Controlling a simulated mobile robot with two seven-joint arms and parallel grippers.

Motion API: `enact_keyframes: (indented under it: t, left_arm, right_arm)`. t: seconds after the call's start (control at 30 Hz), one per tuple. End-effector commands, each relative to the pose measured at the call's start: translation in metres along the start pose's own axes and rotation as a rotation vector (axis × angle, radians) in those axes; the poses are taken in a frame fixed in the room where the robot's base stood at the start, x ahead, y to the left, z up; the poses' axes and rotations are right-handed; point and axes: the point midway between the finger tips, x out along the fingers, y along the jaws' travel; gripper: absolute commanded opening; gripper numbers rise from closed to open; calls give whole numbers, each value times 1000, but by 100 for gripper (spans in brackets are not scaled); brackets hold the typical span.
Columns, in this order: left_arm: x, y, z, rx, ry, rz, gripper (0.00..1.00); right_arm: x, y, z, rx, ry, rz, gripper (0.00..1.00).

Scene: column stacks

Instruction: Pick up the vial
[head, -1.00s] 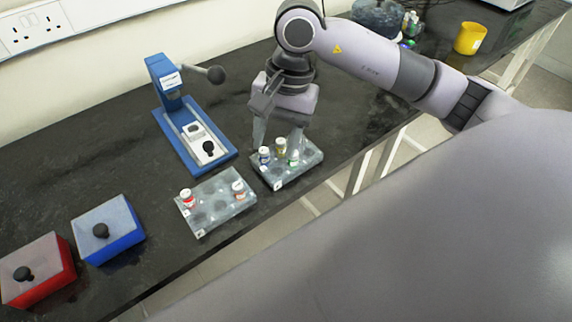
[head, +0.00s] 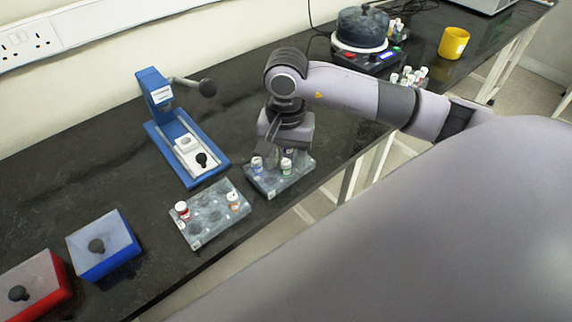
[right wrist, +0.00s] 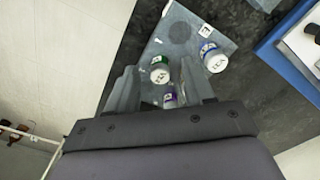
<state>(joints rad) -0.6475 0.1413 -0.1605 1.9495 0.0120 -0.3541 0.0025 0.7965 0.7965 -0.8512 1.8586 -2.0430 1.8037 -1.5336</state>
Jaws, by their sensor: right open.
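My right gripper (head: 273,152) is open over the far rack (head: 268,190), pointing down. In the right wrist view its fingers (right wrist: 160,82) stand apart, with a purple-marked vial (right wrist: 170,99) between them near the palm, partly hidden by the gripper body. A green-capped vial (right wrist: 159,70) stands just beyond it, and a blue-capped vial (right wrist: 213,57) stands to the right, outside the fingers. In the head view the blue-capped vial (head: 257,164) and green-capped vial (head: 286,166) show in front of the gripper. I cannot tell which vial is meant. My left gripper is not in view.
A second rack (head: 208,225) holds a red-capped vial (head: 182,210) and an orange-capped vial (head: 233,200). A blue press (head: 180,135) stands behind. Blue (head: 104,245) and red (head: 35,285) boxes are at the left. A round device (head: 361,35) and yellow mug (head: 453,43) are farther back.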

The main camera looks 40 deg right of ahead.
Motion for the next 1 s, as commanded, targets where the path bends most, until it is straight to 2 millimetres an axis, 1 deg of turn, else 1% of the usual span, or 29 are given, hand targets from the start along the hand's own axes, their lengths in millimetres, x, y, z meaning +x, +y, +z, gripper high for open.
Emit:
enact_keyframes:
  t: [0.13, 0.17, 0.2, 0.27, 0.3, 0.6, 0.73, 0.87, 1.0]
  left_arm:
    - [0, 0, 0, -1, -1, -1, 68]
    - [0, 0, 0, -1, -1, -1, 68]
    - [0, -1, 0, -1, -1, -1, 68]
    - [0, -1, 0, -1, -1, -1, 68]
    - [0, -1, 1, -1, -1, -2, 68]
    - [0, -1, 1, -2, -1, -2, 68]
    - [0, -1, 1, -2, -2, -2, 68]
    - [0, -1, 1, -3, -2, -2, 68]
    - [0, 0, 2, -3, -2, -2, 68]
  right_arm:
    - [0, 0, 0, -1, 0, -1, 52]
    - [0, 0, 0, 0, 0, -1, 46]
    - [0, 0, 0, -1, 0, -1, 33]
    - [0, 0, 0, -1, -1, -1, 13]
    - [0, 0, 0, -1, -1, -1, 0]
    - [-1, 0, 0, 0, -1, -1, 0]
    - [-4, 0, 0, -1, 0, -2, 0]
    - [-16, -1, 0, -1, 2, -4, 0]
    - [-39, -1, -1, 0, 3, -5, 0]
